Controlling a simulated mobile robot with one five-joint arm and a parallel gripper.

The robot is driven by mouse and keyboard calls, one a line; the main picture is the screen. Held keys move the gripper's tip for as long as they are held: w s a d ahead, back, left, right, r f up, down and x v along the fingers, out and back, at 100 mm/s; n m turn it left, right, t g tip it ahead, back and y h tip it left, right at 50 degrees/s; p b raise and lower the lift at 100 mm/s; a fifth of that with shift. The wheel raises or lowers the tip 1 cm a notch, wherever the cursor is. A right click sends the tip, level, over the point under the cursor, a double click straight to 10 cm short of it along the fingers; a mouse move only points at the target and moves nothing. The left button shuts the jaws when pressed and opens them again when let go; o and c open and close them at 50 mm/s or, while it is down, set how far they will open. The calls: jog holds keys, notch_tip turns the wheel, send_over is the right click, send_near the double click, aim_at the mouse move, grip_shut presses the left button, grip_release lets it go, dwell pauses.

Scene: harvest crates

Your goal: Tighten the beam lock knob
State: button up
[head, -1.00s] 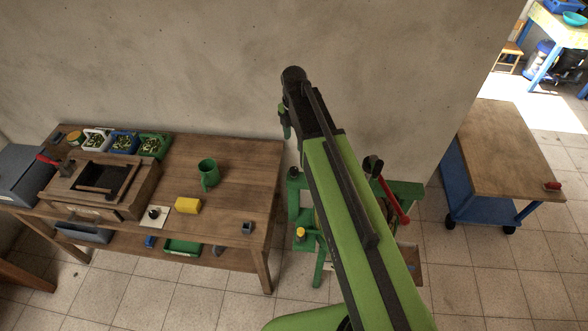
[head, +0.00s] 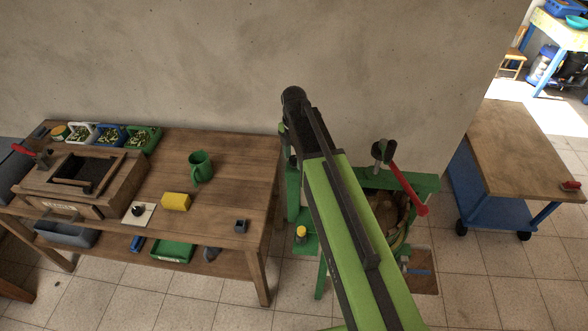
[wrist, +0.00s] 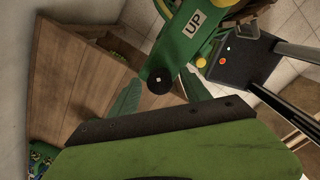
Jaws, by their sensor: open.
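A round black knob (wrist: 158,80) with a pale centre sits on a green beam (wrist: 178,48) marked "UP" in the wrist view. I take it for the beam lock knob. My gripper (wrist: 158,90) is open, with its two green fingers spread to the left and right of the knob in the picture. I cannot tell whether either finger touches it. In the head view my arm hides the knob and most of my gripper. The green machine (head: 415,181) stands behind my arm there, with a red-handled lever (head: 405,190) on its right.
A wooden workbench (head: 235,160) on the left holds a green mug (head: 200,166), a yellow block (head: 176,202) and small crates. A blue cart (head: 505,215) with a wooden top stands at right. Tiled floor is clear between machine and cart.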

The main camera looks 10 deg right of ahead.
jog(key=shift+f, duration=0.5)
jog(key=shift+r, duration=0.15)
grip_shut()
jog(key=shift+m, duration=0.3)
